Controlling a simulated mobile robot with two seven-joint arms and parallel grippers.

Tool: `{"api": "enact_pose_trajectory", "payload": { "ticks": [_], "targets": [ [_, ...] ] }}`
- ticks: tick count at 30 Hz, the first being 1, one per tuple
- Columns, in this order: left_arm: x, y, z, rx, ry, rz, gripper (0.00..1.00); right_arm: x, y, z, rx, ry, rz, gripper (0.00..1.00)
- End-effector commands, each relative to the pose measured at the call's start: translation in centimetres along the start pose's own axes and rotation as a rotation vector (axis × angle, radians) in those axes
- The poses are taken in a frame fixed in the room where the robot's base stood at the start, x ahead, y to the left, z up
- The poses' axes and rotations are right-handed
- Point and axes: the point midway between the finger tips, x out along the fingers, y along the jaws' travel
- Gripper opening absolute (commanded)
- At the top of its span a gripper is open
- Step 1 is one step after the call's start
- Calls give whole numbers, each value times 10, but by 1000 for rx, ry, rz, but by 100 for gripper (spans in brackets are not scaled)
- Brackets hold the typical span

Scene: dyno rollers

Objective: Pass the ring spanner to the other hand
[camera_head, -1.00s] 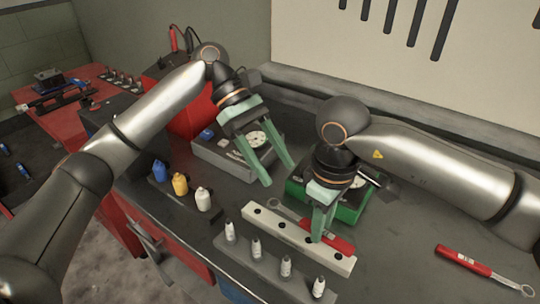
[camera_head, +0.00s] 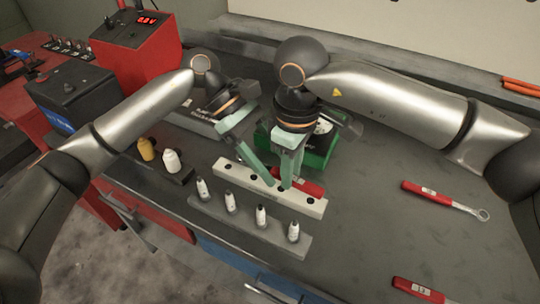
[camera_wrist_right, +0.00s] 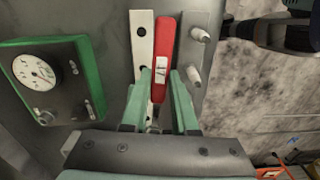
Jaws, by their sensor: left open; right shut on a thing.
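The ring spanner with a red handle (camera_head: 309,188) is held by my right gripper (camera_head: 288,183), above the pale bar with holes. In the right wrist view its red handle (camera_wrist_right: 164,50) with a white label points away from the palm, between the fingers of my right gripper (camera_wrist_right: 162,78). My right gripper is shut on it. The ring end is hidden by the grippers in the head view. My left gripper (camera_head: 262,165) is open, close beside the right gripper on its left. I cannot tell whether it touches the spanner.
The pale bar (camera_head: 232,176) and a grey rack (camera_head: 250,232) of several white bottles lie below the grippers. A green gauge box (camera_head: 318,160) stands behind. Another red-handled ring tool (camera_head: 440,199) and a red handle (camera_head: 417,290) lie on the clear right bench.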

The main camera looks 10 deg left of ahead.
Motion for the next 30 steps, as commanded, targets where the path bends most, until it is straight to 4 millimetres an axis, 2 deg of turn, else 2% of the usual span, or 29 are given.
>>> {"api": "enact_pose_trajectory", "payload": {
  "ticks": [2,18,27,28,30],
  "targets": [
    [0,0,0,0,0,0,61,0,0,0,0,1,0,0],
    [-1,0,0,0,-1,2,1,0,-1,0,-2,1,-1,0],
    [-1,1,0,0,-1,4,0,0,-2,0,-5,1,-3,0],
    [-1,1,0,0,-1,5,0,0,-2,0,-5,1,-3,28],
    [-1,1,0,0,-1,5,0,0,-2,0,-5,1,-3,36]
  ]
}}
